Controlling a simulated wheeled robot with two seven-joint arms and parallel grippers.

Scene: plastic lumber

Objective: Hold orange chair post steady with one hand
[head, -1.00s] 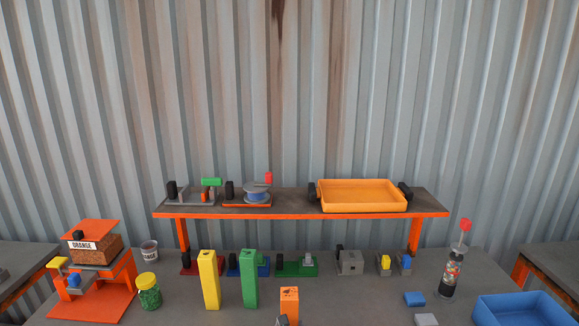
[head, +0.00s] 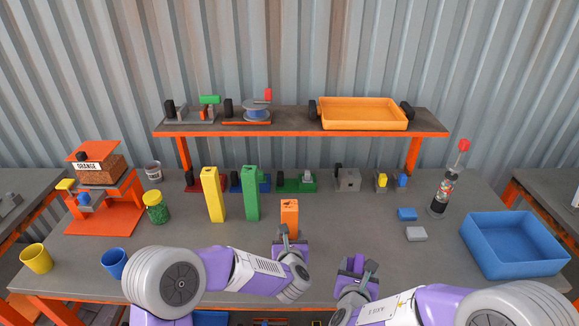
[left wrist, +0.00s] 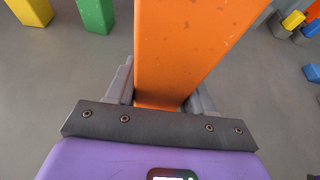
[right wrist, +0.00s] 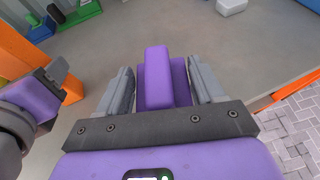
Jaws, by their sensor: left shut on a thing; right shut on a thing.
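The orange post (head: 289,214) stands upright on the table, right of the yellow post (head: 213,194) and green post (head: 250,192). My left gripper (head: 289,238) is shut on its lower part, with a finger on each side in the left wrist view, where the orange post (left wrist: 185,45) rises between them. The post's base is partly hidden by that gripper. My right gripper (head: 355,268) is to the right of the post, apart from it. It is shut on a purple block (right wrist: 158,75), which shows between its fingers in the right wrist view.
A blue bin (head: 510,245) stands at the right. A shelf (head: 290,128) with an orange tray spans the back. The table right of the post is mostly clear.

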